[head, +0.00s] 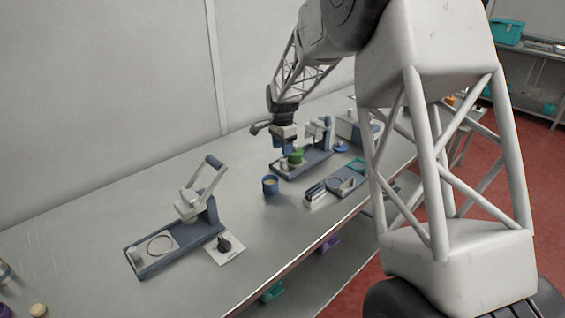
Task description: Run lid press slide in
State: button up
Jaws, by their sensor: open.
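My gripper (288,148) points down at the middle back of the bench, over a blue-based press-like device (288,172). Its jaws are open. A green round piece (296,157) sits on that device, right below or beside my fingers; I cannot tell whether they touch it. A second press-like device (181,246) stands at the left front, with a blue base, a ring on its plate and a pale lever raised on a blue post. I cannot tell from the picture which of the two is the lid press. The slide of the device under my gripper is partly hidden.
A blue cup (270,185) stands in front of my gripper. A black knob on a white plate (225,247) lies beside the left device. A blue tray with teal parts (347,180) and a blue disc (341,148) are at right. The bench (120,215) has free room at left.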

aim_at(283, 161)
jog(key=shift+f, duration=3.25)
jog(key=shift+c, duration=0.5)
grip_shut()
